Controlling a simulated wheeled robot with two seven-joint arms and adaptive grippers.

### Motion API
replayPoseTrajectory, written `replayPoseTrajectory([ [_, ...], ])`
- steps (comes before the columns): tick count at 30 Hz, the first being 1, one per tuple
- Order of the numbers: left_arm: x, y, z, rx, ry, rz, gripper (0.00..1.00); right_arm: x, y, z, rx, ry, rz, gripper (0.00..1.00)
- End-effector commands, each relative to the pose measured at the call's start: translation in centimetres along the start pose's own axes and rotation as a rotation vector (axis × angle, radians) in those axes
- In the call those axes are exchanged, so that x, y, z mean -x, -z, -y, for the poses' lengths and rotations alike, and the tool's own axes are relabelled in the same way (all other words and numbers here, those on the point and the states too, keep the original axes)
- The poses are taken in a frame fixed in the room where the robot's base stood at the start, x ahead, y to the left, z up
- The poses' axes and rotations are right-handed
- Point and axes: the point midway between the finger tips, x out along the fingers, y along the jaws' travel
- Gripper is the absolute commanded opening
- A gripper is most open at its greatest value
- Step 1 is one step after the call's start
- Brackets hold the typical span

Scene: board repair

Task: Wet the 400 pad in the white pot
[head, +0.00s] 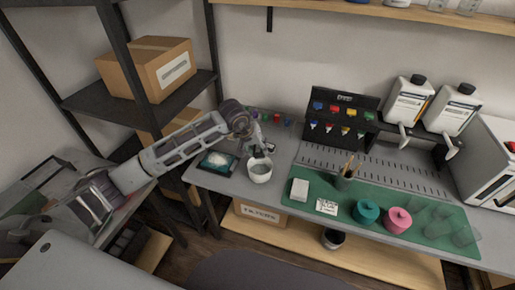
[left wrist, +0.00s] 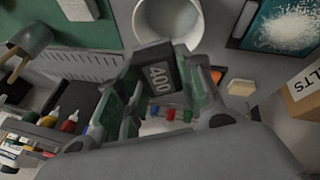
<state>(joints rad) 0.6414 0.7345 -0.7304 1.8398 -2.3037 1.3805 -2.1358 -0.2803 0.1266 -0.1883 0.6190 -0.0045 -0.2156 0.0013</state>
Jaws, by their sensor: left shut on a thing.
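The 400 pad (left wrist: 160,78) is a dark block with "400" in white letters. My left gripper (left wrist: 163,62) is shut on it in the left wrist view. The white pot (left wrist: 168,20) is just beyond the pad, its open round mouth facing the camera. In the head view the pot (head: 260,173) stands on the grey bench, left of the green mat. My left gripper (head: 264,150) is at its far side, close to the rim. I cannot tell whether the pad touches the pot. My right gripper is not in view.
A dark tray with white granules (head: 216,160) lies left of the pot. The green mat (head: 310,207) to the right carries a white block (head: 300,189), a brush cup, a teal spool (head: 367,212) and a pink spool (head: 398,220). Shelving (head: 140,105) stands at the left.

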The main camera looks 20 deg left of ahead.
Motion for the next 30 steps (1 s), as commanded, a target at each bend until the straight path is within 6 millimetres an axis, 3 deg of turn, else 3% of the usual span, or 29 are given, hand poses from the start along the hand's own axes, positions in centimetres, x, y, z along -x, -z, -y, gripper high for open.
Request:
replayPoseTrajectory([
  [6,-0.5,-0.2,0.2,0.000,0.000,0.000,0.18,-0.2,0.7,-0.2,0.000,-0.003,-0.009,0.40],
  [30,-4.7,-1.8,1.5,0.000,0.000,0.001,0.18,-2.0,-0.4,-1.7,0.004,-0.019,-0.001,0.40],
])
